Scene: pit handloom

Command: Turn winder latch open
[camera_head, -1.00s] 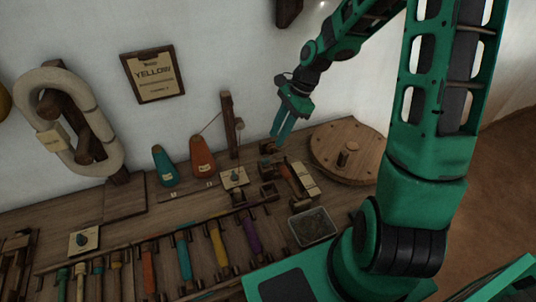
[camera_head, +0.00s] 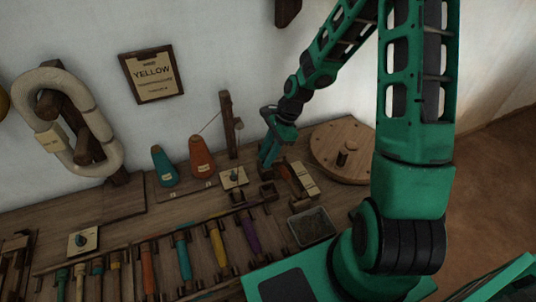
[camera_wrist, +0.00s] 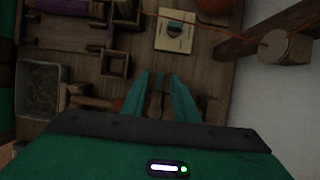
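My gripper (camera_head: 268,164) is low over the back of the bench, beside the wooden winder parts (camera_head: 293,180). In the wrist view its two teal fingers (camera_wrist: 158,78) are apart with nothing gripped. A small wooden piece (camera_wrist: 155,104) shows between the fingers; I cannot tell whether they touch it. A cream plate with a teal knob (camera_head: 234,178) lies left of the gripper; it also shows ahead of the fingertips in the wrist view (camera_wrist: 175,33). I cannot tell which part is the winder latch.
Teal (camera_head: 163,166) and orange (camera_head: 202,157) cones and a wooden post (camera_head: 228,125) stand to the left. A round wooden disc (camera_head: 343,148) lies right. A grey tray (camera_head: 311,226) and a row of coloured bobbins (camera_head: 217,246) are in front.

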